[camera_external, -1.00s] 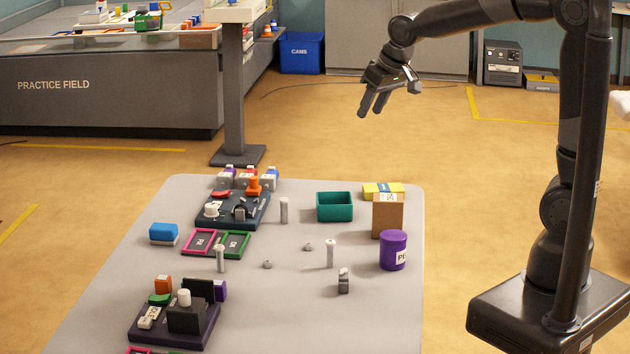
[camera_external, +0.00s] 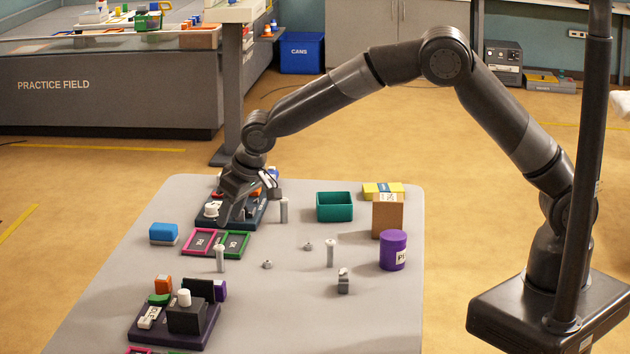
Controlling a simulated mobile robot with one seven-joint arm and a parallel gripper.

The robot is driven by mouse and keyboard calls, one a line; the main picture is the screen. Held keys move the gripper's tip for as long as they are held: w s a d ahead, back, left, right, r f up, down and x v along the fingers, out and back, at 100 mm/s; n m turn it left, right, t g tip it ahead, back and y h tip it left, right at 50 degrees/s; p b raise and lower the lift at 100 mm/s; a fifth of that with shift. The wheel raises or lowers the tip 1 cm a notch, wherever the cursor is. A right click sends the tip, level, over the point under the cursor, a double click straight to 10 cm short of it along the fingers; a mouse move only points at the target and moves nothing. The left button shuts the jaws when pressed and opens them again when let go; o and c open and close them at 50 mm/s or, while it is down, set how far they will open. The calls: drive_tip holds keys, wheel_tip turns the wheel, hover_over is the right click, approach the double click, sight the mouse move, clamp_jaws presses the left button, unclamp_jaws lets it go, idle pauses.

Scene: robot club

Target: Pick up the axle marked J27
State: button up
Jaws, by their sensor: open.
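Three slim grey upright pieces that look like axles stand on the table: one (camera_external: 284,211) just right of the dark blue board, one (camera_external: 220,259) below the pink frame, and one (camera_external: 330,254) left of the purple can. No J27 marking is legible on any of them. My gripper (camera_external: 238,212) is open and points down over the dark blue board (camera_external: 258,217), hiding part of it. It is left of the nearest axle. I cannot tell whether the fingers touch anything on the board.
A green bin (camera_external: 334,207), a brown box (camera_external: 387,221) and a purple can (camera_external: 393,251) stand at the right. Pink (camera_external: 202,242) and green (camera_external: 235,244) frames lie at the left, near a blue block (camera_external: 163,233). A purple board (camera_external: 173,330) is in front. The table's middle is mostly clear.

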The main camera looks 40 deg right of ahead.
sight(220, 247)
drive_tip(key=x, duration=0.5)
drive_tip(key=shift+f, duration=0.15)
drive_tip(key=shift+s+x, duration=0.15)
drive_tip(key=shift+x, duration=1.15)
drive_tip(key=shift+s+x, duration=0.1)
drive_tip(key=shift+x, duration=1.15)
drive_tip(key=shift+a+f, duration=0.1)
drive_tip(key=shift+c, duration=0.4)
clamp_jaws()
